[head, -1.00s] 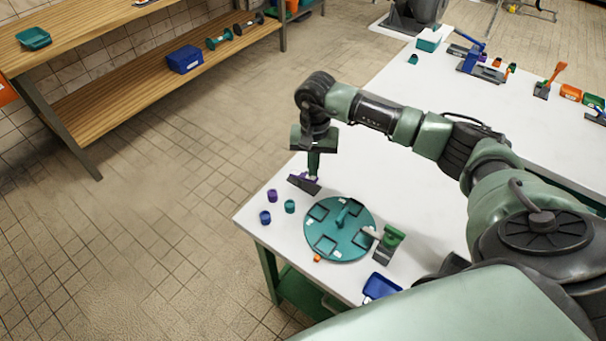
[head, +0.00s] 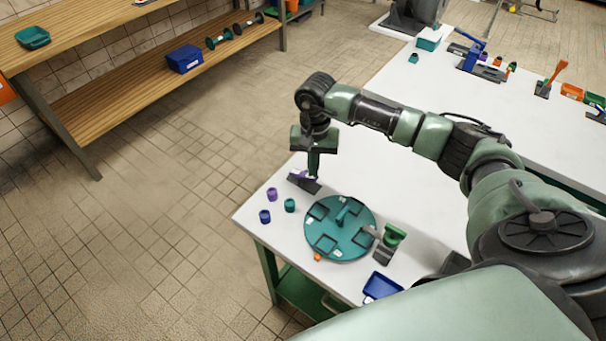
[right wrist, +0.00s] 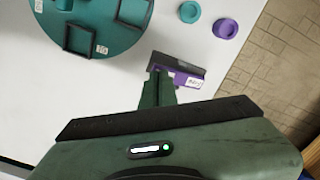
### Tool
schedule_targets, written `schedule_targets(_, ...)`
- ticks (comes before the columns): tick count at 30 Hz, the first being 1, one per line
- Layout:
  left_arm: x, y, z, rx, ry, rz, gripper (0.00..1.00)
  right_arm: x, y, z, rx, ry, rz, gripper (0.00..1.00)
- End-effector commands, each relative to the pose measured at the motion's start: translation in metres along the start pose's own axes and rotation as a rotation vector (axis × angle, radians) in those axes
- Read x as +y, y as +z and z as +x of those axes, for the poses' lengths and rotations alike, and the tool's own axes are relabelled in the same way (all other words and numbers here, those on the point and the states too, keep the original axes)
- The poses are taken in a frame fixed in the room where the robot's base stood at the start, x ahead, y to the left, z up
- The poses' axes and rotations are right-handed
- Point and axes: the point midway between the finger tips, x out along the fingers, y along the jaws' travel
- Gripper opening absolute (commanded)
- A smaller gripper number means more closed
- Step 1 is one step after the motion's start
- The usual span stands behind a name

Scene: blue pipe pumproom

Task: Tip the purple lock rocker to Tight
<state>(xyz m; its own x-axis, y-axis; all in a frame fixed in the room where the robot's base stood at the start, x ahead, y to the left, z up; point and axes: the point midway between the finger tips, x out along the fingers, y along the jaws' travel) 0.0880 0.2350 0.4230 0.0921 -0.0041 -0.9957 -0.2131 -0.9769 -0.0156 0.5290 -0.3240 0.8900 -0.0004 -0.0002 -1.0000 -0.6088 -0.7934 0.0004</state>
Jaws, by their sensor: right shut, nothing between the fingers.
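The purple lock rocker (head: 299,174) sits on a dark base plate (head: 304,185) at the table's far left corner. In the right wrist view the rocker (right wrist: 189,80) is a purple strip with a white label, too small to read, along its dark plate (right wrist: 178,62). My right gripper (head: 313,174) points down at the rocker, shut and empty. Its fingertips (right wrist: 157,76) overlap the rocker's left end in the right wrist view. I cannot tell whether they press on it. The fingers partly hide the rocker. My left gripper is not in view.
A teal round turntable (head: 340,252) with square frames stands close to the rocker. Purple (head: 272,194), teal (head: 290,205) and blue (head: 265,216) cups stand near the table edge. A green-handled device (head: 390,242) and blue tray (head: 381,287) are nearer.

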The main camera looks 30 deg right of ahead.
Motion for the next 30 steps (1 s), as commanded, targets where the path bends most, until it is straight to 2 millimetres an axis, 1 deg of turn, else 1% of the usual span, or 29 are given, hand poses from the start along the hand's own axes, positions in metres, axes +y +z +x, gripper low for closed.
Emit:
schedule_targets(1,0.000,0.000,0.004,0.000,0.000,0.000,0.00,0.000,0.000,0.004,0.000,0.000,0.001,0.00)
schedule_targets(20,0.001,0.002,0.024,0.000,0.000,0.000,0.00,0.000,0.000,0.026,0.001,0.000,0.001,0.00)
schedule_targets(30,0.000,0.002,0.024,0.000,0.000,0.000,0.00,0.000,0.000,0.025,0.001,0.000,0.001,0.00)
